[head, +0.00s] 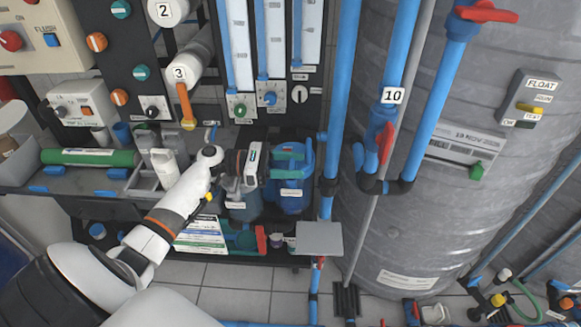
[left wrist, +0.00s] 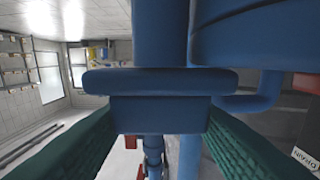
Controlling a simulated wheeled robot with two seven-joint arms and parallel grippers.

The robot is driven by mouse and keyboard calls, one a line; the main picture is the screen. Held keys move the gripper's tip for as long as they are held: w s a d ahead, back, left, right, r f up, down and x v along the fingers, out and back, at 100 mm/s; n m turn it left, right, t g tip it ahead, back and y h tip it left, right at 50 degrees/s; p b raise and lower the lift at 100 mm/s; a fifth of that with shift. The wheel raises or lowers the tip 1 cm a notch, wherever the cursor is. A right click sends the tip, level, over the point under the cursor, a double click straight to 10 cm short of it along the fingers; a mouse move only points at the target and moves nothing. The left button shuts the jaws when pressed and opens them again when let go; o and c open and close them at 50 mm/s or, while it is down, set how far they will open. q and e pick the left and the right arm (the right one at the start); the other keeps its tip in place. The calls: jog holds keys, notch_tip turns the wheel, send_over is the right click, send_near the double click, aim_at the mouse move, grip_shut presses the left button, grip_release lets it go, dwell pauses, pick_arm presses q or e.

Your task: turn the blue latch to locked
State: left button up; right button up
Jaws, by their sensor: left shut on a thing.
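My left gripper (head: 287,164) reaches in from the left, low in front of the rack, with its green-padded fingers over a blue canister (head: 292,196). In the left wrist view the two green fingers (left wrist: 160,122) close on both sides of a blue block, which I take to be the blue latch (left wrist: 160,80). It has a wide flat bar across its top. The gripper is shut on it. In the head view the latch is mostly hidden by the fingers and wrist, and its locked mark cannot be read. My right gripper is in neither view.
A blue vertical pipe (head: 343,80) stands just right of the gripper, with a grey tank (head: 450,200) beyond. A grey plate (head: 319,238) juts out below. A red valve handle (head: 387,143) is on the pipework to the right. A green cylinder (head: 88,157) lies on the left shelf.

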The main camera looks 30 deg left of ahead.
pick_arm(q)
jog(key=shift+o, duration=0.2)
jog(key=o, duration=1)
jog(key=shift+w+d, duration=0.1)
jog(key=shift+d, duration=0.05)
jog(key=shift+c, duration=0.2)
jog(key=b+v, duration=0.1)
jog(key=v, duration=1.1)
jog(key=shift+b, duration=0.35)
jog(key=shift+f, duration=0.1)
